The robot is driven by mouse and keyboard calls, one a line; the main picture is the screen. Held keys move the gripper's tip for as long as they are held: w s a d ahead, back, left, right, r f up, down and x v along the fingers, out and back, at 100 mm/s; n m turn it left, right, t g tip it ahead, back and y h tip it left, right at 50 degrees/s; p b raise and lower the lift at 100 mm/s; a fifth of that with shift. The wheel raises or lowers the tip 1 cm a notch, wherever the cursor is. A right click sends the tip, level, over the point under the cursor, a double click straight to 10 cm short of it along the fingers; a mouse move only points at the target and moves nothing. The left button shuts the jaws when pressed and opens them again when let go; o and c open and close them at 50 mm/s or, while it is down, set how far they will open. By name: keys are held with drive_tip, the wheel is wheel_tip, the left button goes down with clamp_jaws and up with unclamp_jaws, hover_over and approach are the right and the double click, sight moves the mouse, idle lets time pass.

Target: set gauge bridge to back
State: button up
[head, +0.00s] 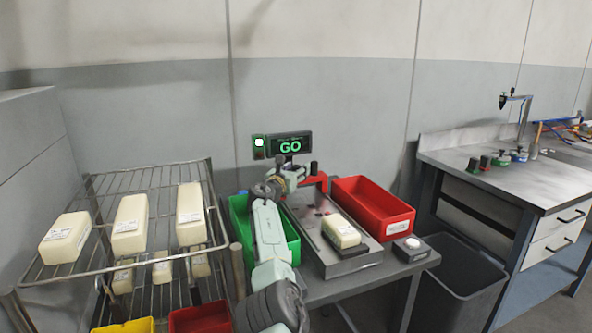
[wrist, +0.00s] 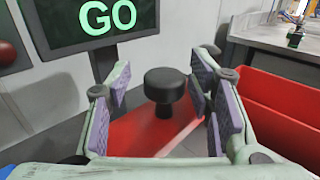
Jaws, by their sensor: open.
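The gauge bridge (head: 322,183) is a red piece at the back of the grey fixture plate (head: 303,219), partly hidden by my gripper in the head view. In the wrist view the red bridge (wrist: 140,136) carries a black round knob (wrist: 165,84). My gripper (wrist: 160,92) is open, with its purple-padded fingers on the left and right of the knob. A gap shows between the pads and the knob; I cannot tell whether either side touches. In the head view my gripper (head: 301,173) is over the back of the fixture. A cream block (head: 341,231) lies on the fixture's front part.
A screen (head: 290,145) reads GO in green behind the fixture. A green bin (head: 292,243) stands left of the fixture and a red bin (head: 372,208) right. A wire rack (head: 207,163) with several cream blocks is at left. A grey waste bin (head: 468,266) stands at right.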

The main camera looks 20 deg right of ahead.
drive_tip(key=shift+f, duration=0.1)
wheel_tip(320, 180, up, 10)
drive_tip(key=shift+r, duration=0.1)
idle(0.5)
idle(0.4)
